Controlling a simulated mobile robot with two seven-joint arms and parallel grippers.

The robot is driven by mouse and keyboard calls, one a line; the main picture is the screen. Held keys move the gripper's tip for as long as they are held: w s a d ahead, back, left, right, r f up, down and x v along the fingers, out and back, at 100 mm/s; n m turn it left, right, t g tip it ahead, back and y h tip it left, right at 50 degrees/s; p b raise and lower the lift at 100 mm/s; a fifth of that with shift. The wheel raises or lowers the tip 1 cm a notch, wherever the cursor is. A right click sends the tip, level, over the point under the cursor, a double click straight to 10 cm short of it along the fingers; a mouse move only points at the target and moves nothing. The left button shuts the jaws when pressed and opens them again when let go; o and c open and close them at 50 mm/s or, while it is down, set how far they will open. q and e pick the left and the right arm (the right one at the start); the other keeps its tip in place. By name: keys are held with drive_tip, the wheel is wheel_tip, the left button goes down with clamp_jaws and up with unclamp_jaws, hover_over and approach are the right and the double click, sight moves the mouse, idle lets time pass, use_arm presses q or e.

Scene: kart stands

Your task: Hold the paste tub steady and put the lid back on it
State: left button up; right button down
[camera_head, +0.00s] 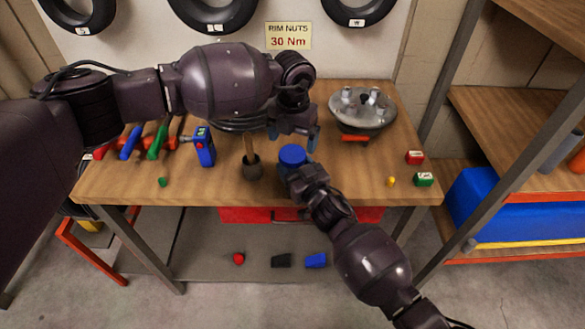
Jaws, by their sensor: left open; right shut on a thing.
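A round blue thing (292,154), apparently the paste tub, stands near the middle of the wooden bench. Its top looks flat and blue; I cannot tell whether this is the lid on it or the tub itself. My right gripper (294,170) comes from the front and is shut on its near side. My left gripper (294,138) is open and empty, pointing down above and just behind the blue thing, its two blue-tipped fingers apart. No separate lid can be made out.
A wooden handle in a dark base (252,169) stands close left of the tub. A blue device (204,147) and several tools lie farther left. A metal hub (362,108) stands back right.

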sight(292, 154)
use_arm(q)
drive_tip(key=shift+s+f, duration=0.2)
drive_tip(key=shift+f, duration=0.1)
drive_tip(key=shift+d+r+h, duration=0.2)
drive_tip(key=shift+d+h, duration=0.1)
drive_tip(key=shift+d, duration=0.05)
wheel_tip(292, 154, up, 3)
drive_tip(key=n, duration=0.3)
drive_tip(key=shift+w, duration=0.15)
drive_tip(key=shift+w+a+r+n, duration=0.1)
drive_tip(key=shift+a+r+n, duration=0.15)
drive_tip(key=shift+n, duration=0.25)
drive_tip(key=shift+a+n, duration=0.2)
drive_tip(key=shift+n, duration=0.4)
drive_tip(key=shift+f, duration=3.95)
